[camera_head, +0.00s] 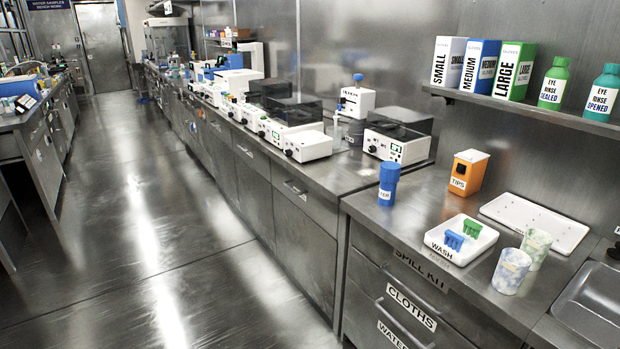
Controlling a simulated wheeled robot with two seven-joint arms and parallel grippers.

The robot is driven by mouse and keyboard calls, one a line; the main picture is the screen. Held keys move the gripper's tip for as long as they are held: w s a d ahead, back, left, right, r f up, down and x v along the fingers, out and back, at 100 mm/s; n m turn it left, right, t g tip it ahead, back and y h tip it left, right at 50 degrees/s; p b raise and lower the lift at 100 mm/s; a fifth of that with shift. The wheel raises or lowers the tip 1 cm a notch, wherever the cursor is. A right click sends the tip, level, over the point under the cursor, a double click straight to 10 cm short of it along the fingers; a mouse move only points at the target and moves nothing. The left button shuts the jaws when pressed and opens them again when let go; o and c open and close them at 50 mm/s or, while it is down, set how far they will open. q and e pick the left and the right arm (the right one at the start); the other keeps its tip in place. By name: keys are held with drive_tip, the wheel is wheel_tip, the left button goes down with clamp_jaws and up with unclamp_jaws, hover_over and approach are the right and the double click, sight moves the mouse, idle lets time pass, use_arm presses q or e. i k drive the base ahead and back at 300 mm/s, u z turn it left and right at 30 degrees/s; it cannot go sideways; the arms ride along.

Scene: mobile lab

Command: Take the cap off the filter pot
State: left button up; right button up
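A blue cylindrical pot (387,187) stands upright near the front left corner of the right-hand steel counter. Its white label is partly turned away, and I can read only the ending, which looks like "TER". Its top part, a blue cap (390,170), appears to sit on the pot. Neither of my grippers shows in the head view.
Right of the pot are an orange TIPS box (468,172), a white WASH tray (482,246) holding blue and green pieces, a white board (535,222), two mottled cups (511,271) and a sink (592,305). A shelf (540,111) overhangs behind. The aisle floor at left is clear.

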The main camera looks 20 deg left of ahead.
sight(386, 192)
drive_tip(key=k, duration=0.45)
drive_tip(key=u, duration=0.95)
drive_tip(key=i, duration=1.8)
drive_tip(key=z, duration=0.5)
